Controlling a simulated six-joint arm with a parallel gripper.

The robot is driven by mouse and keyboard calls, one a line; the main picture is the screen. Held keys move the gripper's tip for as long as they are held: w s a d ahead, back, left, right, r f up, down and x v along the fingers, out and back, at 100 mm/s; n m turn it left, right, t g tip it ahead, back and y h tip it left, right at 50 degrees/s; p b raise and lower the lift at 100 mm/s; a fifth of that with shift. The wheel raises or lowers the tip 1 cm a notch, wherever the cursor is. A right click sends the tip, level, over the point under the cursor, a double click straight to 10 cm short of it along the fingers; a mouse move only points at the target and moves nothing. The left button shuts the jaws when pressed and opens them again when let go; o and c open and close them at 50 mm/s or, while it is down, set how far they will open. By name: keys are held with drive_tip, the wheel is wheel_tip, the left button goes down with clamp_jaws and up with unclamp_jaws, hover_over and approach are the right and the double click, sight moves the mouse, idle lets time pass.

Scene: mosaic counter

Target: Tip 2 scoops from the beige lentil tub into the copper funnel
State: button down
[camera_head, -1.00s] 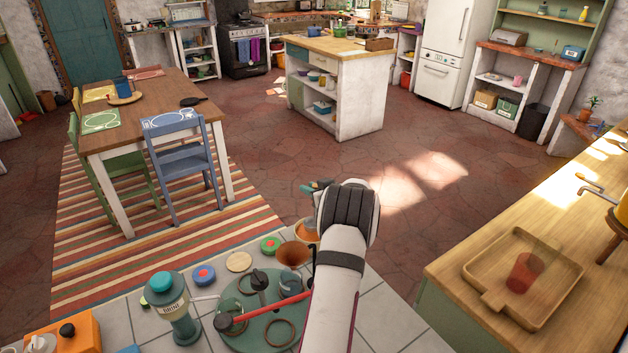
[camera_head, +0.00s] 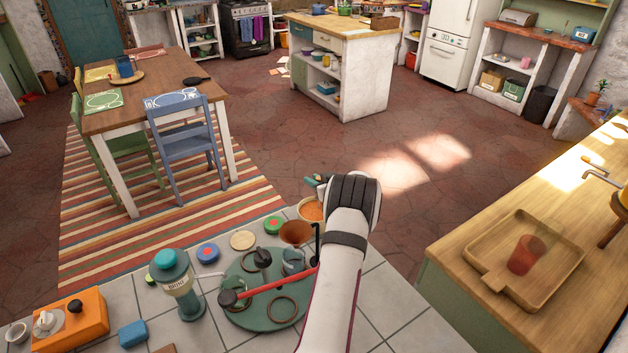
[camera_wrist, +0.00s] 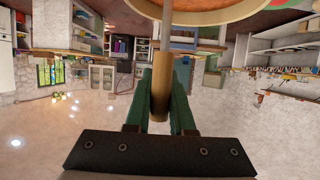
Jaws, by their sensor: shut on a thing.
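The copper funnel (camera_head: 296,233) stands upright at the back of the green round base on the tiled counter. The beige lentil tub (camera_head: 311,209), with orange contents, sits just behind and right of it, partly hidden by my arm. My gripper (camera_head: 316,182) is beyond the tub in the head view. In the wrist view my gripper (camera_wrist: 160,100) has green fingers shut on the tan handle of the scoop (camera_wrist: 159,95), whose thin shaft runs toward the top edge. A beige rim with an orange-brown inside (camera_wrist: 235,14) shows there. The scoop's bowl and any load cannot be made out.
A teal-lidded grinder (camera_head: 176,285), a red bar (camera_head: 275,287), a wooden disc (camera_head: 243,240) and small round lids stand close by. An orange box (camera_head: 70,322) is at the front left. A wooden counter (camera_head: 470,250) with a tray is at right.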

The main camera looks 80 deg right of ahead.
wheel_tip(320, 180, up, 7)
idle(0.8)
drive_tip(key=shift+f, duration=0.15)
drive_tip(key=w+a+r+n+t+y, duration=0.1)
drive_tip(key=a+r+n+t+y, duration=0.1)
drive_tip(key=a, duration=0.5)
drive_tip(key=w+a+r+n+t+y, duration=0.1)
drive_tip(key=a+r+n+y, duration=0.2)
drive_tip(key=a+r, duration=0.3)
drive_tip(key=shift+w+a+r+n+t+y, duration=0.25)
drive_tip(key=shift+a+n+t+y, duration=0.2)
drive_tip(key=shift+a, duration=0.6)
